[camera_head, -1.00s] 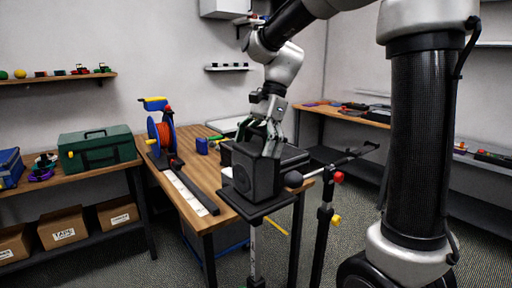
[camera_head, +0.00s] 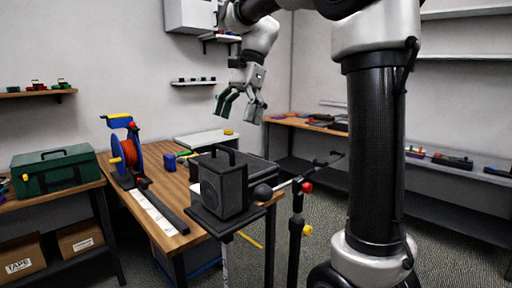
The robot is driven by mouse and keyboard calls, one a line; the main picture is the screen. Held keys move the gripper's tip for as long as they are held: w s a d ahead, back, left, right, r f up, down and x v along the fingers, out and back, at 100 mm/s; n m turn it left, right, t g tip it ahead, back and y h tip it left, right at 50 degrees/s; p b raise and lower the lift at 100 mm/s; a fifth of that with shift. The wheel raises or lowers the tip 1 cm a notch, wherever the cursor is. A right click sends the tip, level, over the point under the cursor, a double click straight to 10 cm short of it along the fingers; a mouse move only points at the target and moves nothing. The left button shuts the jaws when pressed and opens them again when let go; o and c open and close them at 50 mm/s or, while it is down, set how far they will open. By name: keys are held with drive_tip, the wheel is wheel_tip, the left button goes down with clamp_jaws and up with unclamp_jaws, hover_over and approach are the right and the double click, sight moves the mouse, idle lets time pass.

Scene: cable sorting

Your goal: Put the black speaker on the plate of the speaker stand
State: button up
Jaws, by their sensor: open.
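The black speaker (camera_head: 224,186) is a dark box with a round cone on its front and a handle on top. It stands upright on the flat black plate (camera_head: 259,212) of the speaker stand, at the front right corner of the wooden table. The plate's edges show around the speaker's base; the stand's post below is partly seen. My gripper (camera_head: 239,118) is open and empty. It hangs above and behind the speaker, clear of its handle, with the fingers pointing down.
A microphone stand (camera_head: 297,215) with a boom and dark ball end is close to the speaker's right. The wooden table (camera_head: 170,190) holds an orange cable reel (camera_head: 129,157), a power strip and a black case behind the speaker. A green toolbox (camera_head: 54,170) is at left.

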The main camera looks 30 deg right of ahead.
drive_tip(key=s+d+f+n+t+h, duration=0.2)
drive_tip(key=s+d+f+n, duration=0.3)
drive_tip(key=s, duration=0.5)
drive_tip(key=s+d+f+n+t+h, duration=0.2)
drive_tip(key=s+d+f+n, duration=0.3)
drive_tip(key=s+f+n, duration=0.3)
drive_tip(key=shift+s+d+f+n+t, duration=0.15)
drive_tip(key=shift+s+d+n+t, duration=0.1)
drive_tip(key=shift+s+n+t, duration=0.75)
drive_tip(key=shift+s+m, duration=0.2)
drive_tip(key=shift+m, duration=0.1)
